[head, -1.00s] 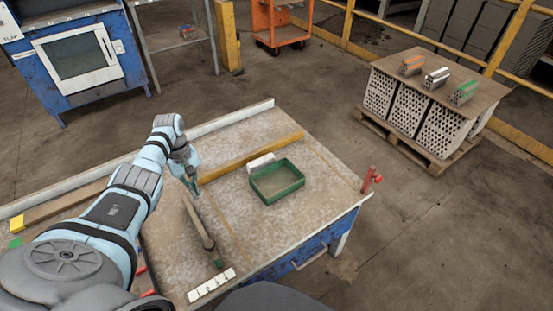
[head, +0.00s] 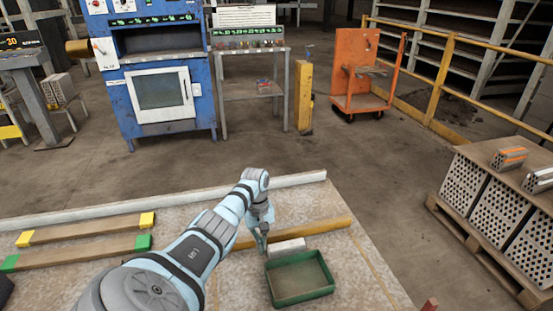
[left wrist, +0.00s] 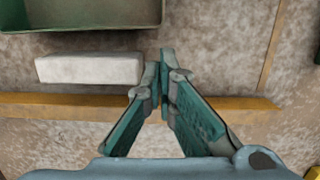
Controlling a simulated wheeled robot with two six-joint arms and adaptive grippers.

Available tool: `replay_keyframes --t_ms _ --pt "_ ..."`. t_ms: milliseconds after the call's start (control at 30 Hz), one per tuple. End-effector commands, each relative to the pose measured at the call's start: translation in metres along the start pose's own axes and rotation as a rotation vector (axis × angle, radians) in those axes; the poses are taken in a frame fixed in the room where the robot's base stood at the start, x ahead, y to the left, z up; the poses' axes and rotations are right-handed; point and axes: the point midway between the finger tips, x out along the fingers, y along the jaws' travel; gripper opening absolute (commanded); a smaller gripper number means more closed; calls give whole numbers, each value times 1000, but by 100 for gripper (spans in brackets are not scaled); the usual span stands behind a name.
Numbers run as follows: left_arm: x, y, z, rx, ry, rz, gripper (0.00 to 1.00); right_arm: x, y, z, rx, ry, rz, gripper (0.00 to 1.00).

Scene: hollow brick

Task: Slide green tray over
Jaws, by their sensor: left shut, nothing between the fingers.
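The green tray (head: 302,297) is a shallow, empty, rectangular box on the worktable in the head view. My left gripper (head: 264,250) is shut and empty, pointing down beside the block's left end and the tray's far left corner. In the wrist view its fingertips (left wrist: 164,55) are close to both; I cannot tell whether they touch. My right gripper is out of view.
A yellowish wooden bar (head: 316,227) lies behind the block. Two bars with yellow and green ends (head: 85,230) lie at the table's left. A pale rail (head: 190,200) edges the back. A pallet of bricks (head: 490,205) stands right. The tabletop right of the tray is clear.

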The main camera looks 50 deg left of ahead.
Motion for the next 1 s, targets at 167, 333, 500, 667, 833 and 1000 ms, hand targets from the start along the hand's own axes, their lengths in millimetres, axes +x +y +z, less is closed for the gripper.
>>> replay_keyframes --t_ms 167,333,500,667,833,1000 --pt "-2 -4 28 1 -2 -2 0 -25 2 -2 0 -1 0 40" --pt "6 -4 66 2 -4 -2 0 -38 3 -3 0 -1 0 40" --pt "13 -2 100 2 -3 0 0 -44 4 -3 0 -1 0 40" --pt "27 -2 112 0 -3 -1 0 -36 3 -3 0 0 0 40" --pt "32 -1 111 0 -3 1 0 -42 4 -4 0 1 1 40" --pt "33 -1 110 1 -3 1 0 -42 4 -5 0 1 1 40"
